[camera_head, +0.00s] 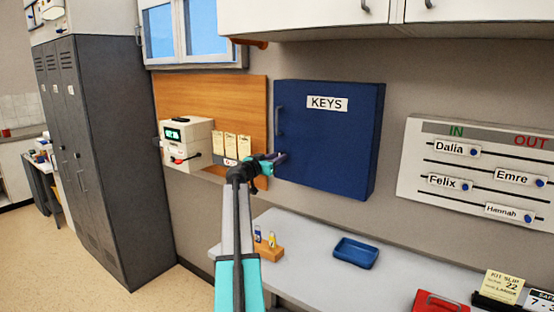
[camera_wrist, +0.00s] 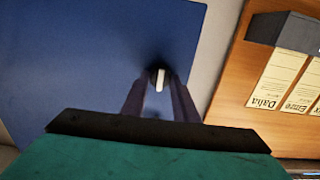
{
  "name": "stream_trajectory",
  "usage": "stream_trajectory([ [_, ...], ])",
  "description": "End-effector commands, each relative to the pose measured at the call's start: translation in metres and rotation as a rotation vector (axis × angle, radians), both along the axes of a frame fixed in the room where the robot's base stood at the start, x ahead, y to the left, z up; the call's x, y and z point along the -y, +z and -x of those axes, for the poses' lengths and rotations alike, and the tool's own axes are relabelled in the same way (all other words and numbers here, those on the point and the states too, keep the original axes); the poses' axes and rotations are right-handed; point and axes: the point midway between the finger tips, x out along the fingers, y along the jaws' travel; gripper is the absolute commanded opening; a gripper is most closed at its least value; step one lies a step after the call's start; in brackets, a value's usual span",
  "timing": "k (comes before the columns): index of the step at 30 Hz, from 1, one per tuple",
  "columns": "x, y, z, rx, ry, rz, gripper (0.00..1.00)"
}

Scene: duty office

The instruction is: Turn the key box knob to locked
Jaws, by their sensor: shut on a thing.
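The blue key box (camera_head: 335,150), labelled KEYS, is on the wall in the head view, its door shut. Its blue door (camera_wrist: 90,60) fills the left of the wrist view. The knob (camera_wrist: 158,77) is small and dark with a white pointer bar, near the door's edge. The bar looks close to upright in the wrist view. My gripper (camera_head: 278,158) is at the lower left edge of the box. In the wrist view my gripper (camera_wrist: 159,88) has a finger on either side of the knob and is shut on it. Any locked marking is not visible.
A wooden board (camera_head: 240,100) with paper tags (camera_head: 230,146) and a white device (camera_head: 186,145) is left of the box. Below, a grey counter (camera_head: 310,246) bears a blue tray (camera_head: 356,252) and a wooden key holder (camera_head: 268,251). An IN/OUT board (camera_head: 470,190) hangs right.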

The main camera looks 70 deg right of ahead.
Motion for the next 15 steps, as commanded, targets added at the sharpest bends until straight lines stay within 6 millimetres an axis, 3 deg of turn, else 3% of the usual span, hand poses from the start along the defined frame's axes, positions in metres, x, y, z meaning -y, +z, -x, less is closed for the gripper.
stream_trajectory([
  [15,0.0012,-0.0028,-0.0019,-0.165,0.003,-0.041,0.04],
])
